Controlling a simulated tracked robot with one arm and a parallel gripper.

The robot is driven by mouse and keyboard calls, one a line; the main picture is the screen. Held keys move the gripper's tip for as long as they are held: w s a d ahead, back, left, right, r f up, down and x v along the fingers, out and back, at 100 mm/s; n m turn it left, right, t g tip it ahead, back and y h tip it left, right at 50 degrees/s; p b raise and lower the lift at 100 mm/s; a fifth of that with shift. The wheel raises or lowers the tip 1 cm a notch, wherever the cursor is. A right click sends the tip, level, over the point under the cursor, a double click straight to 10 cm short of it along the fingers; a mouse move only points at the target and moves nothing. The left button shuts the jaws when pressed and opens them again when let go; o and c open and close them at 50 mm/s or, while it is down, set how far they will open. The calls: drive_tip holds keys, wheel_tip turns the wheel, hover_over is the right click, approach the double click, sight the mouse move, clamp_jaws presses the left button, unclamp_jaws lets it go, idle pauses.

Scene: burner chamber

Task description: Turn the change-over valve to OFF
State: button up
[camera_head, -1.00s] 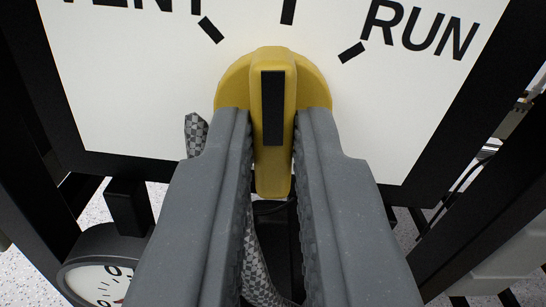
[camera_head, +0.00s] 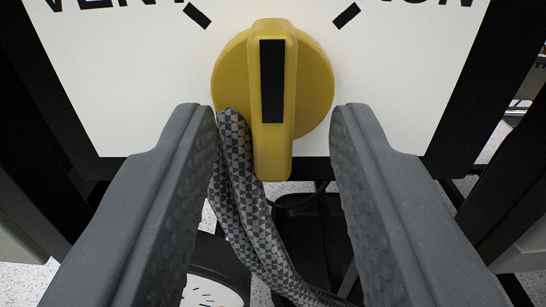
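The change-over valve (camera_head: 300,155) is a yellow round knob with a raised bar handle and a black stripe. Its bar stands upright in the picture, with the stripe in line with the vertical. It is mounted on a white panel (camera_head: 130,95) with black tick marks at upper left and upper right. The lettering at the top edge is cut off; no OFF label shows. My gripper (camera_head: 273,120) is open, with one grey finger on each side of the valve's bar, both apart from the bar.
A checkered grey hose or strap (camera_head: 245,210) hangs beside the bar, behind the left finger. A round dial (camera_head: 210,290) sits low left, partly hidden. A black frame (camera_head: 465,90) borders the panel.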

drive_tip(key=shift+r, duration=0.1)
drive_tip(key=shift+s, duration=0.15)
drive_tip(key=s, duration=1.3)
drive_tip(key=shift+s+d, duration=0.25)
